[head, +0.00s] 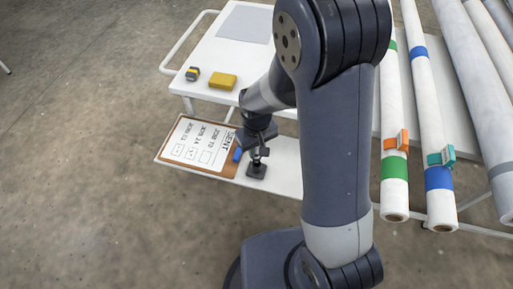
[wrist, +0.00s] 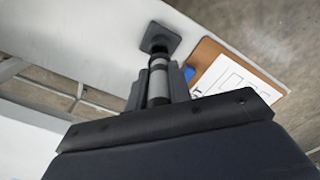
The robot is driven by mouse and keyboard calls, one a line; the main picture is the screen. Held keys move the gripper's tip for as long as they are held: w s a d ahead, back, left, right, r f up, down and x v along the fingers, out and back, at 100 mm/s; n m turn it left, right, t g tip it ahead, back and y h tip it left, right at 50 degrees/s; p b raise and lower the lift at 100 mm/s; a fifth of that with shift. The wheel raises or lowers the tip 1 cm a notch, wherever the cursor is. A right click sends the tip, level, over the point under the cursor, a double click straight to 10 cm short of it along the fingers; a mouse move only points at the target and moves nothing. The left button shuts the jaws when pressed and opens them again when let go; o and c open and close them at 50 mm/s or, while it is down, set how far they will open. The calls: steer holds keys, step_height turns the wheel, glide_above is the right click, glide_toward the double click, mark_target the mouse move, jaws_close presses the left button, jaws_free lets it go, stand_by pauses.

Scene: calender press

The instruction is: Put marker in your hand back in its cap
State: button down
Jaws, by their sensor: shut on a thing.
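My gripper (head: 260,151) is shut on the marker and is over the white shelf, right of the clipboard. In the wrist view the marker (wrist: 158,78) is a pale grey cylinder with a dark band, between the dark fingers of my gripper (wrist: 158,88). A black cap holder with a square base (head: 256,173) stands on the shelf directly below my gripper. In the wrist view the holder (wrist: 161,38) is at the marker's far end, in line with it. The marker's tip is hidden, and I cannot tell whether it is inside the cap.
A brown clipboard (head: 157,157) with a printed sheet lies left of the holder, with a blue piece (head: 238,154) at its edge. A yellow block (head: 223,81) and a small dark-and-yellow item (head: 192,74) lie on the white cart. Long rolls (head: 395,150) are at right.

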mark_target(257, 156)
steer(key=shift+f+b, duration=1.45)
steer(key=shift+f, duration=0.4)
steer(key=c, duration=1.2)
jaws_free()
steer(key=shift+r, duration=0.15)
step_height(257, 156, up, 11)
steer(key=shift+f+p, duration=0.2)
steer(key=shift+p, duration=0.55)
step_height(257, 156, down, 11)
steer(key=shift+b, duration=0.8)
steer(key=shift+r+p, duration=0.45)
steer(key=shift+r, duration=0.05)
